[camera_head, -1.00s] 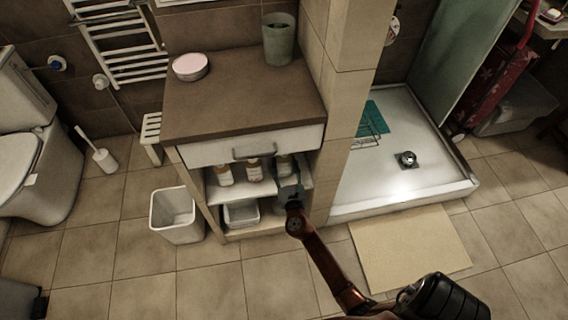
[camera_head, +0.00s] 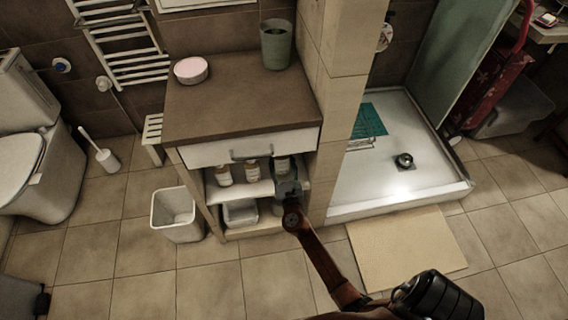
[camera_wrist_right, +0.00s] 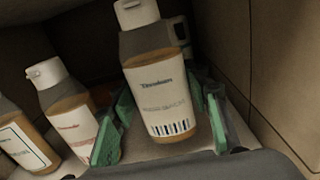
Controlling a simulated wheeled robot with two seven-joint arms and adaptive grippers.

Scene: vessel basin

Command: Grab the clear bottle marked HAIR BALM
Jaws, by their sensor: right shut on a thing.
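A bottle (camera_wrist_right: 158,95) with a white cap, a grey-brown upper part and a pale label with a barcode stands between the green fingers of my right gripper (camera_wrist_right: 163,108). The small print on its label is too blurred to read surely. My right gripper (camera_head: 289,187) is shut on this bottle at the right end of the open shelf. In the head view the bottle (camera_head: 281,165) is partly hidden by the gripper. Two similar bottles stand to its left, one in the middle (camera_head: 252,171) and one at the left (camera_head: 224,176). My left gripper is out of view.
The shelf is under a white drawer (camera_head: 245,149) with a handle and a brown top. A side wall (camera_wrist_right: 285,75) stands close on the gripper's right. A grey box (camera_head: 240,213) sits below on the lower shelf. A white bin (camera_head: 176,214) stands to the left.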

